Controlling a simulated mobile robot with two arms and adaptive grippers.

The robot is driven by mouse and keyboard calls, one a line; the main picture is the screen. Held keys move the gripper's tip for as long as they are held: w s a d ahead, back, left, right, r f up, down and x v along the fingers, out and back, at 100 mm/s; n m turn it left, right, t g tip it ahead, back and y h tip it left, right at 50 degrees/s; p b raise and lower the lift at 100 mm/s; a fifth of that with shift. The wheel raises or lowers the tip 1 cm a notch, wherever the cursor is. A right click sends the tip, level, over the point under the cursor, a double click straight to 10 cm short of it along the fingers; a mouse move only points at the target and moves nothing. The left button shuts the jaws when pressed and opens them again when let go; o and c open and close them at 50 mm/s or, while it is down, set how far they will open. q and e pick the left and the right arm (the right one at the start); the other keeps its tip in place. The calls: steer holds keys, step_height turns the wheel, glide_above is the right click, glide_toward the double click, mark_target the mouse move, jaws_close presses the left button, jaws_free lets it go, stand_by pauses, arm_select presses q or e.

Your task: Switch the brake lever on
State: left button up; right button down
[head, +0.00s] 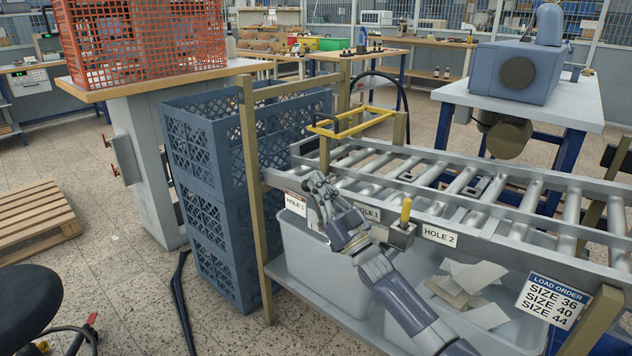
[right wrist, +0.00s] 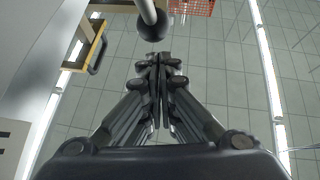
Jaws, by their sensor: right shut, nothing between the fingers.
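In the right wrist view, a pale rod ending in a black ball knob, which looks like the brake lever (right wrist: 152,26), comes in from the top edge. My right gripper (right wrist: 158,58) is shut and empty, its fingertips close below the knob in the picture; I cannot tell whether they touch. In the head view, my right gripper (head: 316,183) is at the near rail of the roller conveyor (head: 420,175), by its left end. The lever cannot be made out clearly there. A grey box with a yellow handle (head: 406,210) sits on the same rail, right of the gripper. My left gripper is out of view.
A yellow frame (head: 350,122) stands over the conveyor. Blue crates (head: 205,180) are stacked left of it. Grey bins (head: 305,255) sit under the rail, one with loose sheets. A red crate (head: 140,45) stands on a table; floor at left is partly clear.

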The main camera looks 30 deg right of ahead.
steer(key=v, duration=1)
steer(key=shift+s, duration=0.15)
steer(key=shift+f, duration=0.1)
